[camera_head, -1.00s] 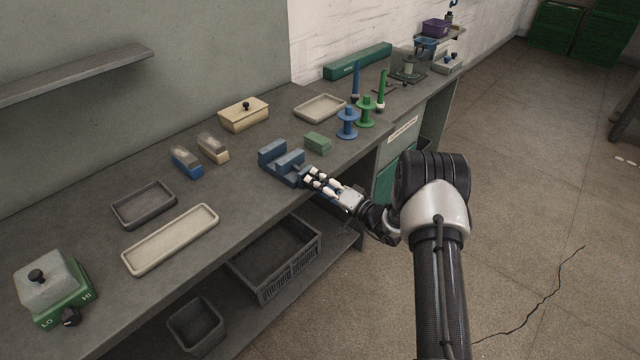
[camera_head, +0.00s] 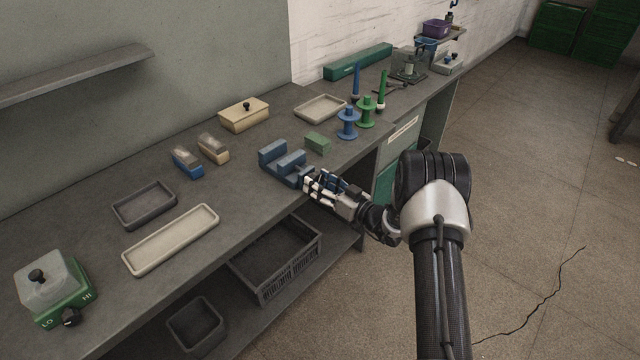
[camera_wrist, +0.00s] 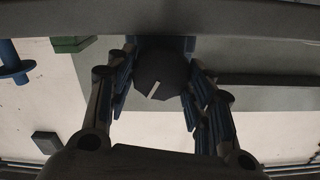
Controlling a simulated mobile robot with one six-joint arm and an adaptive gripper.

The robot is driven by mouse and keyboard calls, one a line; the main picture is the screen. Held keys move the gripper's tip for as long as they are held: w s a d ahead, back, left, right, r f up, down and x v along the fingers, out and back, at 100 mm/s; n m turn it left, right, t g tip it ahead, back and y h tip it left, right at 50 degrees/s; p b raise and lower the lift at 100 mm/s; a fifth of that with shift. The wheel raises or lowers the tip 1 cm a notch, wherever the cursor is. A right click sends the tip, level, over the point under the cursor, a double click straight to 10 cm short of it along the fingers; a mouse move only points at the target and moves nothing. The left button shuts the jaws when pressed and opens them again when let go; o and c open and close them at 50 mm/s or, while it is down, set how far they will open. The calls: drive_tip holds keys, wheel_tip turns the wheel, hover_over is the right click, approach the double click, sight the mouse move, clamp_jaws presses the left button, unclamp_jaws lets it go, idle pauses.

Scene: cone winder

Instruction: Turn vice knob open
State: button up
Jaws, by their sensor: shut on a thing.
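The blue vice (camera_head: 283,163) sits at the front edge of the workbench, with its two jaws apart. In the wrist view its dark knob (camera_wrist: 160,72) has a pale line on its face, tilted off upright. My gripper (camera_head: 309,186) is at the front of the vice, in line with the knob. In the wrist view my gripper (camera_wrist: 160,92) has its fingers on either side of the knob, shut on it. In the head view the fingers hide the knob.
A green block (camera_head: 317,142) lies on the workbench (camera_head: 235,185) just right of the vice. Blue (camera_head: 347,125) and green (camera_head: 366,112) spools stand further right. A dark crate (camera_head: 275,262) is on the shelf below. A pale tray (camera_head: 170,240) lies to the left.

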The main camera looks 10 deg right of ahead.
drive_tip(key=shift+n, duration=0.6)
drive_tip(key=o, duration=1.1)
drive_tip(key=shift+c, duration=0.2)
drive_tip(key=v, duration=1.2)
